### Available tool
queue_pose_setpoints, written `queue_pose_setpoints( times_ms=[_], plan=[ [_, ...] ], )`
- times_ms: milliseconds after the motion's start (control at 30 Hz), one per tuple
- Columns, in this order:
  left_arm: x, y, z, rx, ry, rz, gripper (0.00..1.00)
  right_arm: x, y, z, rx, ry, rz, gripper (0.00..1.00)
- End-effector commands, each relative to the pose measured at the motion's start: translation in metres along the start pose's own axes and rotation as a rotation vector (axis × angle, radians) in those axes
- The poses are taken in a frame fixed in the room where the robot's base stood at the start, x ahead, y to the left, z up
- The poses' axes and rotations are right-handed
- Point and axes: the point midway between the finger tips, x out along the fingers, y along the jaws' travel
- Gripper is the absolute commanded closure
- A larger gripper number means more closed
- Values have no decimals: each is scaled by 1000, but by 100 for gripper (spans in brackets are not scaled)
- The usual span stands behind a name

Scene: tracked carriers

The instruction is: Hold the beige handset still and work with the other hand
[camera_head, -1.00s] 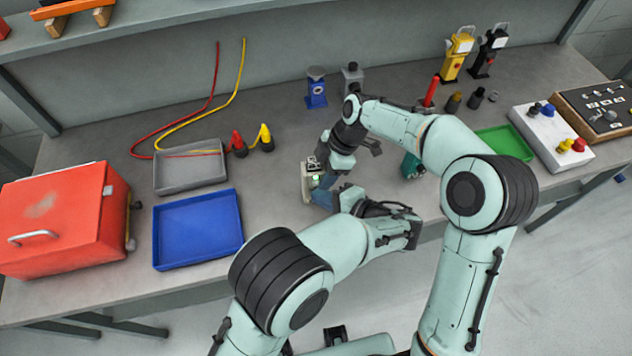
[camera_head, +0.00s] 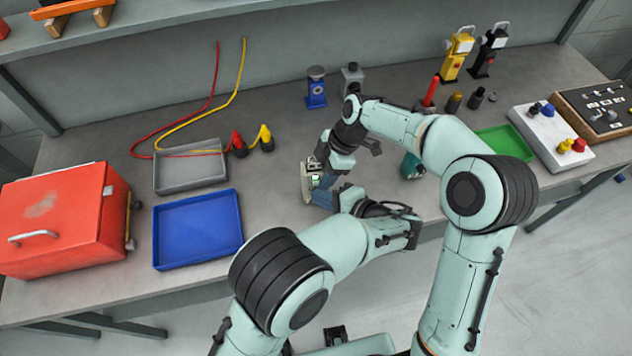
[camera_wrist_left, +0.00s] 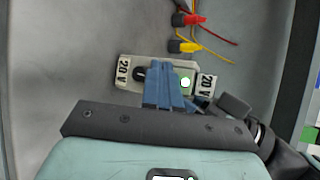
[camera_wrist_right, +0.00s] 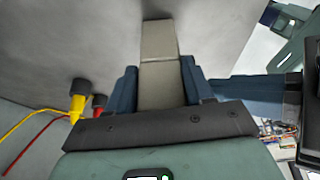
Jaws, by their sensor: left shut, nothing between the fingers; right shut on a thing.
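The beige handset (camera_head: 306,180) is above the bench in the head view, mostly hidden by my grippers. In the right wrist view its plain beige body (camera_wrist_right: 158,85) lies between the fingers of my right gripper (camera_wrist_right: 158,84), which is shut on it. Contact cannot be told.
A blue tray (camera_head: 198,264), a grey tray (camera_head: 190,186) and a red box (camera_head: 65,215) stand left. Red and yellow cable plugs (camera_head: 252,142) lie behind. A blue device (camera_head: 316,92) stands at the back. A green tray (camera_head: 505,140) and white panel (camera_head: 545,140) are right.

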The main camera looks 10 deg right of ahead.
Motion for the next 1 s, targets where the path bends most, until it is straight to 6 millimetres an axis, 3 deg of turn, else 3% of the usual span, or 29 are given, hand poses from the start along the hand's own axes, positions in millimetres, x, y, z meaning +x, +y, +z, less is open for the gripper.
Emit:
queue_pose_setpoints(
  times_ms=[1000],
  plan=[
    [4, -3, -3, 0, 0, 0, 100, 0, 0, 0, 0, 1, 0, 85]
  ],
)
